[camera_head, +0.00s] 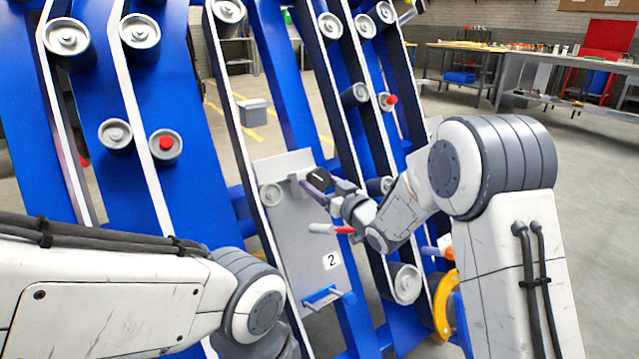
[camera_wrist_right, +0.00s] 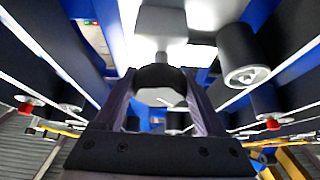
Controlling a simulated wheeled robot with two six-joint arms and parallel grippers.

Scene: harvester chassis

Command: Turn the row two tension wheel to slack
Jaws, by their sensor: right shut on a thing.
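A grey panel (camera_head: 298,220) marked "2" stands in the middle of the blue frame in the head view. A dark round knob (camera_head: 318,178), which looks like the row two tension wheel, sticks out from a grey bracket at the panel's upper right. My right gripper (camera_head: 324,183) is shut on this knob. In the right wrist view the black knob (camera_wrist_right: 160,76) sits between the two fingers of my right gripper (camera_wrist_right: 160,92). Its setting cannot be read. My left arm reaches in at lower left; its gripper is out of view.
A red-and-white lever (camera_head: 332,229) lies just below my right gripper. A blue handle (camera_head: 323,297) is at the panel's bottom. A yellow ring (camera_head: 445,305) is at lower right. White belts run over several grey rollers. Workbenches (camera_head: 545,75) stand far behind, with open floor at right.

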